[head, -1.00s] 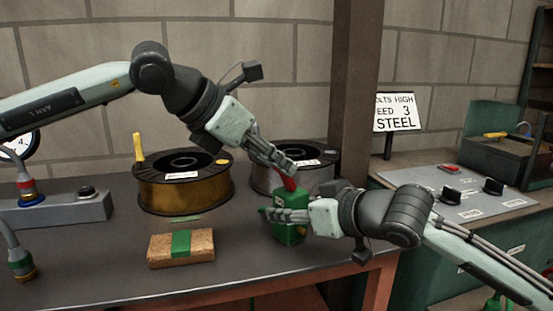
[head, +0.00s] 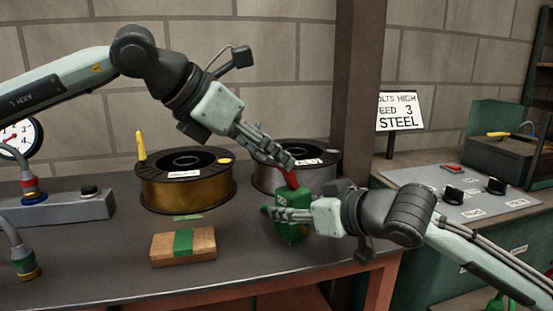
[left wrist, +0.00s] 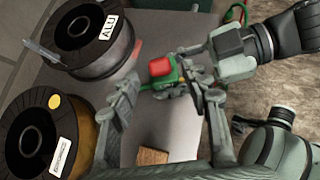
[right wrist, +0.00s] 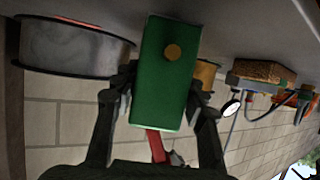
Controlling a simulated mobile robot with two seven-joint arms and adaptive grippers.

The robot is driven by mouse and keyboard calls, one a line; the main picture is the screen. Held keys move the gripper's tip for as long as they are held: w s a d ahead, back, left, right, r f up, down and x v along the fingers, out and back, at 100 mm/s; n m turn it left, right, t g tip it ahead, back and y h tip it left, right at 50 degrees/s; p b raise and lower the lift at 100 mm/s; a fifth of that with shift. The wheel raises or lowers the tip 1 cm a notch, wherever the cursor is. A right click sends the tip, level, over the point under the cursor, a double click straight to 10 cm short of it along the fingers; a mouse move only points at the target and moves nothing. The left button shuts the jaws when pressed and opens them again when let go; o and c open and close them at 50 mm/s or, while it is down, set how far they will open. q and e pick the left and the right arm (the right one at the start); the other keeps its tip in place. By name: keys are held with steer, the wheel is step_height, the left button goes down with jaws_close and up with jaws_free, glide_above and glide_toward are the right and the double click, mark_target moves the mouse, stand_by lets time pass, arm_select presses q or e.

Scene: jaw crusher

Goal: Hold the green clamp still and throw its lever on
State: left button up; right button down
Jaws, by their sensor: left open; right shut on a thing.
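The green clamp (head: 291,222) stands on the dark bench, with its red lever (head: 291,179) sticking up from its top. My right gripper (head: 272,214) is shut on the clamp's body; in the right wrist view its fingers lie on both sides of the green body (right wrist: 167,75), and the red lever (right wrist: 155,146) shows beyond it. My left gripper (head: 288,163) is open at the top of the lever, coming down from the upper left. In the left wrist view the red lever (left wrist: 160,68) lies between its spread fingers. Whether they touch it I cannot tell.
A gold wire spool (head: 186,190) and a grey spool (head: 268,179) stand behind the clamp. A wooden block with a green band (head: 204,246) lies front left. A post (head: 358,90) rises behind at right. A grey box with a button (head: 90,205) is far left.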

steer(key=shift+a, duration=0.1)
arm_select(q)
steer(key=v, duration=0.9)
steer(key=shift+s+r, duration=0.15)
arm_select(e)
steer(key=c, duration=0.8)
jaws_free()
steer(key=shift+o, duration=0.2)
